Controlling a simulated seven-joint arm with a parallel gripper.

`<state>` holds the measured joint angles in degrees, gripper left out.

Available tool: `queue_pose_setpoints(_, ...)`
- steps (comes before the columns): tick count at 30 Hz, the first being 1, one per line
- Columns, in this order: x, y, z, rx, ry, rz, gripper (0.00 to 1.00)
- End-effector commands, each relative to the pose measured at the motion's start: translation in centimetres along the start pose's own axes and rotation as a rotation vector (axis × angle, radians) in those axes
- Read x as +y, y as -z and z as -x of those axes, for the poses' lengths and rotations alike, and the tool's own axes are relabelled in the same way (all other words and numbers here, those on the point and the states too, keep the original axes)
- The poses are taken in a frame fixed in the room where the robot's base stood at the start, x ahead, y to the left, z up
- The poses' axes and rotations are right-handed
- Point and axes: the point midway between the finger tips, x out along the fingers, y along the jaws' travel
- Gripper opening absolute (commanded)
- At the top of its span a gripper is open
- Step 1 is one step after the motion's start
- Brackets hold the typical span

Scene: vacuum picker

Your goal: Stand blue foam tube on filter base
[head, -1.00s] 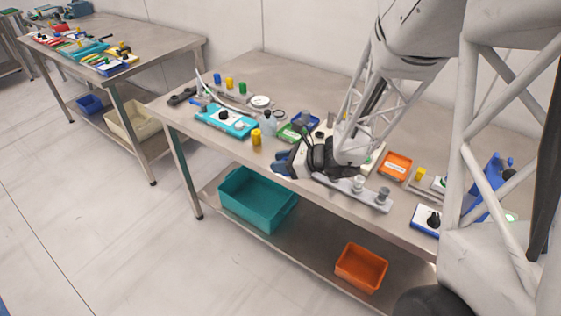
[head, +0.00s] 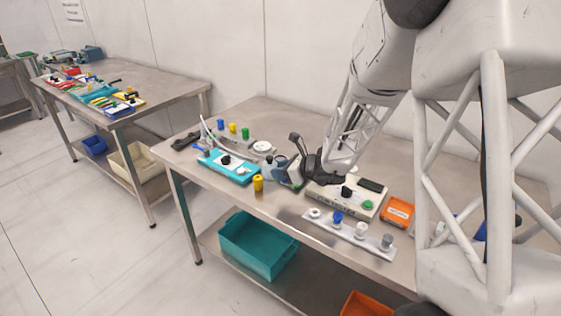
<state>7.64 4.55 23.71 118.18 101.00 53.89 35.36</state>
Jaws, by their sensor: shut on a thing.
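My gripper (head: 292,170) is low over the middle of the near table, pointing left, behind a pale bar. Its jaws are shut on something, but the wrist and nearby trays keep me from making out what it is. A small blue piece (head: 337,217) stands upright on the pale bar (head: 349,233), second from the left; I cannot tell if it is the foam tube. Another blue cylinder (head: 220,125) stands at the back left. I cannot tell which round piece is the filter base.
A yellow cylinder (head: 258,183) stands near the front edge. A teal tray (head: 229,167) lies left of my gripper. A pale box with knobs (head: 340,200) and an orange box (head: 397,212) lie right. A teal bin (head: 258,246) is on the shelf below.

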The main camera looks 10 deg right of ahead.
Motion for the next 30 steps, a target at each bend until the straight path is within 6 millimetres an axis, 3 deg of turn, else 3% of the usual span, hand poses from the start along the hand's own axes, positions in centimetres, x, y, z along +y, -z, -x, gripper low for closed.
queue_pose_setpoints(1, -1.8, -0.7, -0.9, 0.0, 0.02, -0.007, 0.12)
queue_pose_setpoints(9, -10.3, -4.3, -4.9, -0.004, 0.131, -0.057, 0.12)
queue_pose_setpoints(15, -15.3, -6.6, -7.2, -0.014, 0.198, -0.095, 0.12)
queue_pose_setpoints(21, -17.8, -7.8, -8.3, -0.022, 0.234, -0.117, 0.12)
queue_pose_setpoints(30, -18.4, -8.1, -8.6, -0.023, 0.242, -0.122, 0.12)
